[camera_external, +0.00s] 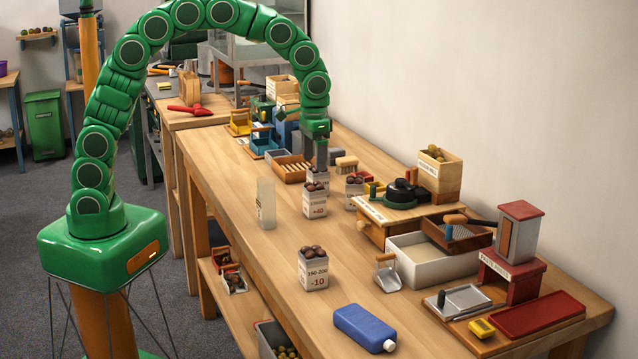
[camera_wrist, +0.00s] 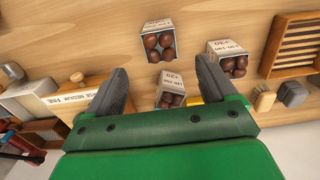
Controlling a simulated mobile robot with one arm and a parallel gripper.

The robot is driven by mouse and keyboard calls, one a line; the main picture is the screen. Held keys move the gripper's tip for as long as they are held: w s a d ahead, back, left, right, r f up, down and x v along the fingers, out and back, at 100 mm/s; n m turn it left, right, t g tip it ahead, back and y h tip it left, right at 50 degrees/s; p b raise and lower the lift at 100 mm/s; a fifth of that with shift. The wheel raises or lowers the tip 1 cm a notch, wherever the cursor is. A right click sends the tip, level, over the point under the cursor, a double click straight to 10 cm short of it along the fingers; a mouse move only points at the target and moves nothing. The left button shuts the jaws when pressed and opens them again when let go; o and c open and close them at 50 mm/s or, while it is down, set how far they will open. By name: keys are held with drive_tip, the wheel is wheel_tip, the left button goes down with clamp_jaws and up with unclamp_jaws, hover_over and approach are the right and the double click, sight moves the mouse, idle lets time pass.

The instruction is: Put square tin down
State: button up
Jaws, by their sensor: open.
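Several square white tins of brown chestnuts stand upright on the bench. One tin (camera_external: 314,206) is mid-bench, one (camera_external: 355,197) is to its right, one (camera_external: 317,177) is just behind, and one labelled -10 (camera_external: 313,272) is nearer the front. My gripper (camera_external: 319,166) is open, pointing down over the rear tin. In the wrist view, a tin (camera_wrist: 169,88) shows between the spread fingers of my gripper (camera_wrist: 163,78), its lower part hidden by the gripper body. Two more tins (camera_wrist: 158,28) (camera_wrist: 228,50) show beyond. I cannot tell which one is the task's tin.
A clear container (camera_external: 265,204) stands left of the tins. A slatted tray (camera_external: 291,170) and a brush (camera_external: 346,163) lie behind. A wooden box (camera_external: 385,232) and a white bin (camera_external: 415,267) stand to the right. A blue bottle (camera_external: 362,327) lies in front.

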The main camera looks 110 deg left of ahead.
drive_tip(key=s+d+r+m, duration=0.1)
drive_tip(key=s+d+r, duration=0.1)
drive_tip(key=s+d, duration=0.35)
drive_tip(key=s+d+r+m, duration=0.2)
drive_tip(key=d, duration=0.6)
drive_tip(key=s+d+r+m, duration=0.1)
drive_tip(key=s+d+r, duration=0.2)
drive_tip(key=d, duration=0.3)
drive_tip(key=s+d+m, duration=0.1)
drive_tip(key=s+d, duration=0.3)
drive_tip(key=s, duration=0.3)
drive_tip(key=s+d+m+g, duration=0.1)
drive_tip(key=s+d+m, duration=0.1)
drive_tip(key=s+d, duration=0.3)
drive_tip(key=s+d+m, duration=0.2)
drive_tip(key=s+d, duration=0.2)
drive_tip(key=s, duration=0.6)
drive_tip(key=shift+s+d+f+g, duration=0.15)
drive_tip(key=shift+d+f+g, duration=0.1)
drive_tip(key=shift+f+g, duration=0.15)
